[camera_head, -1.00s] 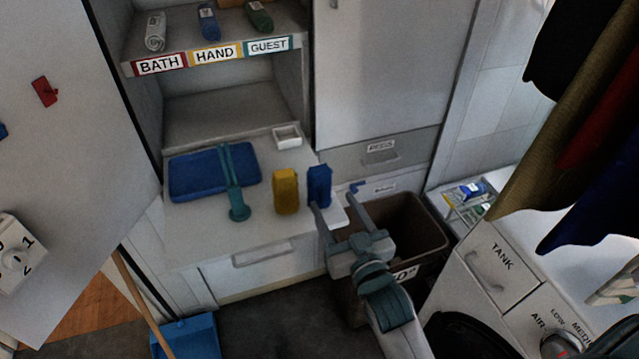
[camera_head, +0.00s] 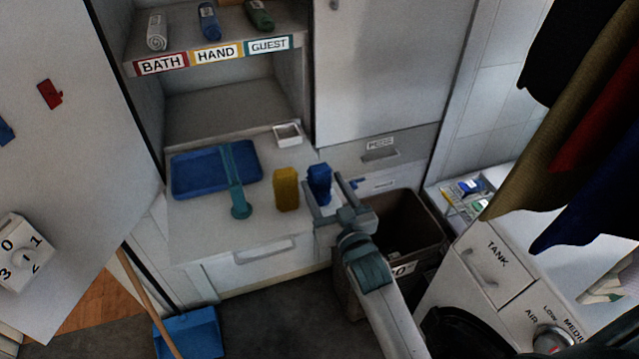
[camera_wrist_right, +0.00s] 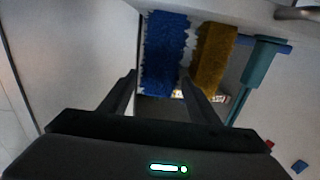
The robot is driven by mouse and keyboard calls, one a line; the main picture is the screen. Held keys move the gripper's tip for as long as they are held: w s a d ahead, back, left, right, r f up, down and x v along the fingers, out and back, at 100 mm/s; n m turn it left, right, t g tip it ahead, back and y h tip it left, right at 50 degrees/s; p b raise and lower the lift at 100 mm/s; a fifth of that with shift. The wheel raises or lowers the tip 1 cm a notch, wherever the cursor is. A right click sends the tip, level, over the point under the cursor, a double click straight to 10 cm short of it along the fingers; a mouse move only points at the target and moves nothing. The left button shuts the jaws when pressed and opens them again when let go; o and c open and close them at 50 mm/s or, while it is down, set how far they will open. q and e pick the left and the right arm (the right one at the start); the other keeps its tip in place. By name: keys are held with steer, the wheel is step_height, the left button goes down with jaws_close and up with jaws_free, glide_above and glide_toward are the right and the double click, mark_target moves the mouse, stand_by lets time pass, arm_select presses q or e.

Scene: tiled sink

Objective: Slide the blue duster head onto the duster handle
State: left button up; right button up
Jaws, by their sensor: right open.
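The blue duster head (camera_head: 319,183) stands upright at the right end of the white counter. It also shows in the right wrist view (camera_wrist_right: 165,50), ahead of and between my fingers. My right gripper (camera_head: 324,198) is open, with its fingers on either side of the blue head, close to it; I cannot tell whether they touch it. The teal duster handle (camera_head: 233,180) lies at the left of the counter, partly over a blue tray. My left gripper is not in view.
A yellow duster head (camera_head: 286,190) stands just left of the blue one. The blue tray (camera_head: 190,176) and a small white dish (camera_head: 288,134) are on the counter (camera_head: 200,235). A brown bin (camera_head: 415,225) stands at the right, below my right arm.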

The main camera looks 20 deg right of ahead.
mark_target(319, 168)
steer(key=shift+w+f+p, duration=0.1)
steer(key=shift+w+p, duration=0.45)
steer(key=shift+w, duration=1.3)
steer(key=shift+a, duration=0.1)
steer(key=c, duration=1.1)
steer(key=shift+c, duration=0.2)
steer(key=shift+r, duration=0.8)
step_height(319, 168, up, 2)
steer(key=shift+r+b, duration=0.25)
steer(key=shift+b, duration=0.35)
steer(key=s+d+r+b, duration=0.1)
steer(key=s+d+r, duration=0.2)
steer(key=s+r, duration=0.4)
steer(key=s, duration=0.4)
steer(key=shift+d+b, duration=0.25)
steer(key=shift+b, duration=0.15)
